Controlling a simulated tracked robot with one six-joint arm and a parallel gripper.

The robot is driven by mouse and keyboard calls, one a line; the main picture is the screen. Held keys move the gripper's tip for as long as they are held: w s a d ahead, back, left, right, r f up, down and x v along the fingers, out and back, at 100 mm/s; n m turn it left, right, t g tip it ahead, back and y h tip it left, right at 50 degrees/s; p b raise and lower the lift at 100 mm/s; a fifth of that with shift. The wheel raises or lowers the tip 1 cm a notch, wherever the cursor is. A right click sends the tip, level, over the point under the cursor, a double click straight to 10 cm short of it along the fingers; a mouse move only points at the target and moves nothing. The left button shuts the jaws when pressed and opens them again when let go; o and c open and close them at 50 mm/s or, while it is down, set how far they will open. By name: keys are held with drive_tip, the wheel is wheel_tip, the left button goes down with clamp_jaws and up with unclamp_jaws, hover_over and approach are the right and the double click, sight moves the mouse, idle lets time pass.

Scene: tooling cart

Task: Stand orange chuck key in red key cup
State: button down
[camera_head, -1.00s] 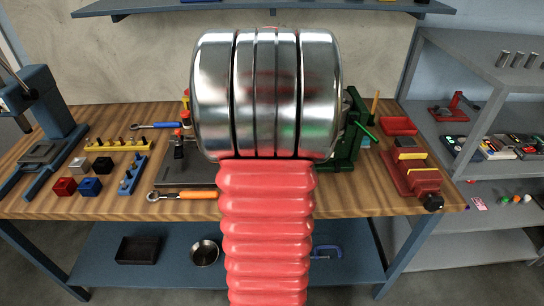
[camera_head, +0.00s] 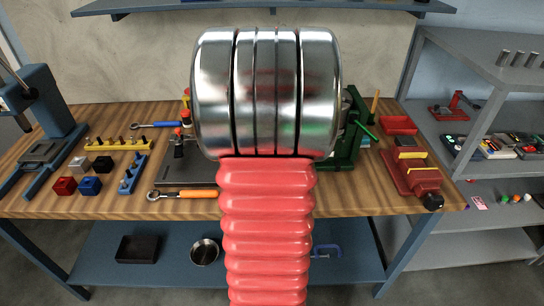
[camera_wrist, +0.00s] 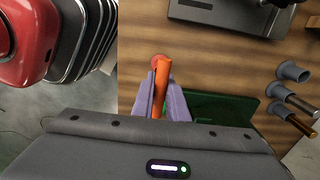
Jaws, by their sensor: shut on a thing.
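In the wrist view, my gripper (camera_wrist: 161,98) is shut on the orange chuck key (camera_wrist: 160,92), which lies between its two pale purple fingers. In the head view my own arm hides the gripper, the key and the cup.
In the wrist view, grey cups (camera_wrist: 291,72) holding rods stand at right, a dark grey block (camera_wrist: 230,12) at the top, and a green part (camera_wrist: 222,106) near the fingers. The wooden bench's edge runs left of the gripper. In the head view, an orange-handled wrench (camera_head: 185,193) lies near the front.

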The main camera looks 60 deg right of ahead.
drive_tip(key=c, duration=1.7)
unclamp_jaws()
drive_tip(key=shift+o, duration=0.3)
drive_tip(key=o, duration=0.4)
drive_tip(key=shift+c, duration=0.2)
drive_tip(key=shift+r, duration=3)
